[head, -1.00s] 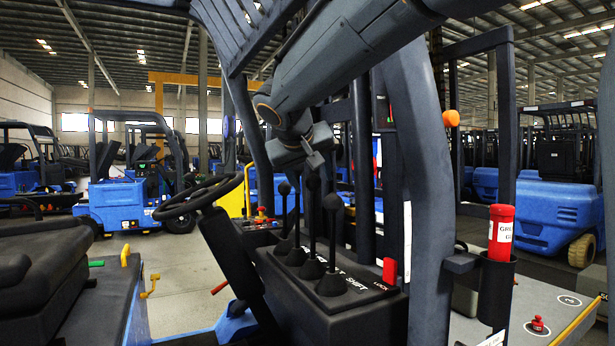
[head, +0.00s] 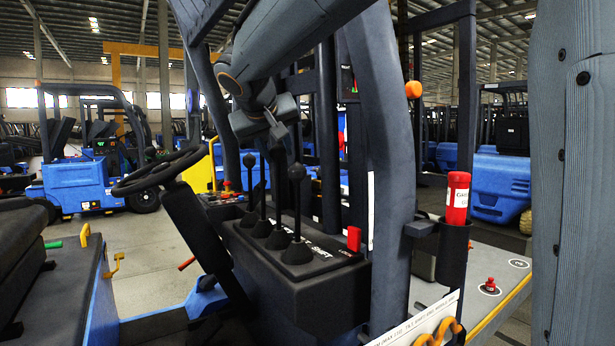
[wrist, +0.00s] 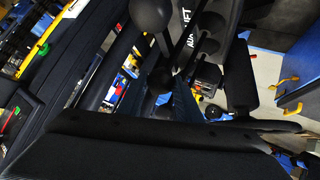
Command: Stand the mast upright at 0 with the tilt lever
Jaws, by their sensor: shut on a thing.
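A row of black levers with round knobs rises from rubber boots on a dark console (head: 300,290). The printed label by the nearest lever (head: 297,205) reads SHIFT. My gripper (head: 277,138) is at the top of the lever just behind it, apparently the tilt lever (head: 278,205), and is shut on its knob. In the wrist view, my gripper's fingers (wrist: 168,88) close around a dark knob, partly hidden. A large knob (wrist: 152,14) is close beside it. The mast's dark uprights (head: 330,140) stand behind the console and look about vertical. The mast's angle reading is not legible.
A red lock tab (head: 354,239) is at the console's right end. A thick dark post (head: 378,150) stands close to my arm. A steering wheel (head: 160,172) and seat are left. A red cylinder (head: 457,197) hangs in a holder at right.

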